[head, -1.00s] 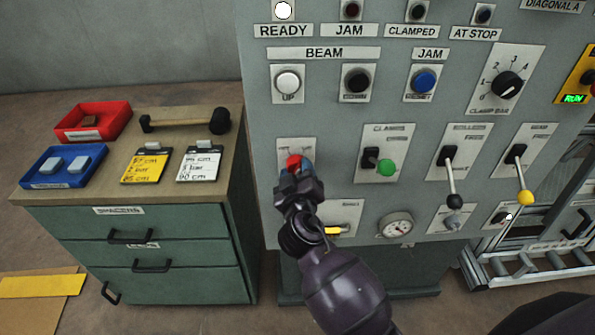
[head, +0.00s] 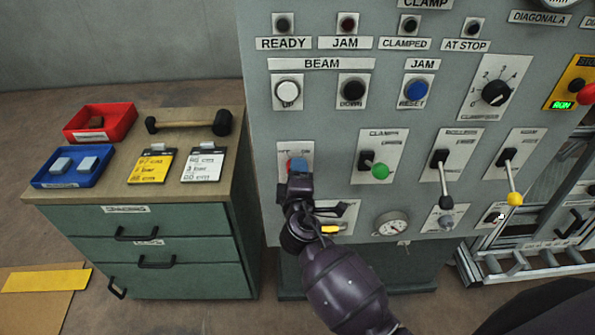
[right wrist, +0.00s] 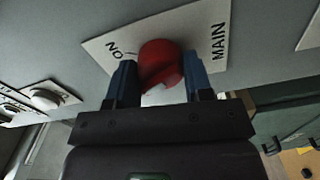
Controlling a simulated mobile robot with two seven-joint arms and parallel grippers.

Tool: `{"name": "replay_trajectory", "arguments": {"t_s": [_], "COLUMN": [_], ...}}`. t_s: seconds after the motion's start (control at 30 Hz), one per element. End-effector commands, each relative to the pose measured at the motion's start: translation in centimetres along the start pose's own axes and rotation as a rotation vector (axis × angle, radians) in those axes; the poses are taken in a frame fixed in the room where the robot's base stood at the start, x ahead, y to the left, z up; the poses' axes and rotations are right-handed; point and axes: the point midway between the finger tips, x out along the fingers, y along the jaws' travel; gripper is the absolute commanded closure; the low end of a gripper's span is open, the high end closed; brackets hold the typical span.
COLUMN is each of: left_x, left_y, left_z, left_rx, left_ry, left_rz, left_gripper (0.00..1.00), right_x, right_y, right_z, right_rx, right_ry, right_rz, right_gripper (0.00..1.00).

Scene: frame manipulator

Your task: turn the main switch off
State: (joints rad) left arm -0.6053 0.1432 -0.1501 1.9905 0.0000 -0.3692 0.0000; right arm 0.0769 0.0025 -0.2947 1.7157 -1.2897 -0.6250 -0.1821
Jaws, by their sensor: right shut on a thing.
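The main switch is a red knob on a white plate marked MAIN. In the right wrist view the red knob (right wrist: 160,62) sits between my two blue-tipped fingers. My right gripper (head: 298,166) is shut on it, at the lower left of the grey panel in the head view. There the gripper hides most of the knob; a strip of red shows at its left. The READY lamp (head: 284,25) is dark. My left gripper is not in view.
Right of my gripper are a green-tipped lever (head: 380,171), a black-tipped lever (head: 446,200) and a yellow-tipped lever (head: 515,198). A green drawer cabinet (head: 150,235) stands at the left.

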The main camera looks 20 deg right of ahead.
Motion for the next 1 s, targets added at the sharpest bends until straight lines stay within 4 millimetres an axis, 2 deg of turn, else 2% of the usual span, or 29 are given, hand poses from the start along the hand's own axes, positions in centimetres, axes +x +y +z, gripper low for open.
{"name": "replay_trajectory", "arguments": {"t_s": [0.3, 0.87, 0.9, 1.0], "left_x": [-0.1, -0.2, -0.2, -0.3], "left_y": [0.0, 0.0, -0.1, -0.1], "left_z": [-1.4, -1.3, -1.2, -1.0], "left_rx": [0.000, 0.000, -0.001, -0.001], "left_ry": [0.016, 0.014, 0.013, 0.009], "left_rz": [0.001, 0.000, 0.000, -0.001], "left_gripper": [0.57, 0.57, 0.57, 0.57], "right_x": [0.0, 0.0, 0.0, 0.0], "right_y": [0.0, 0.0, 0.0, 0.0], "right_z": [0.0, 0.0, 0.0, 0.0], "right_rx": [-0.129, -0.159, -0.159, -0.158], "right_ry": [0.000, 0.000, 0.000, 0.000], "right_rz": [-0.001, -0.001, -0.001, -0.001], "right_gripper": [0.77, 0.77, 0.49, 0.33]}}
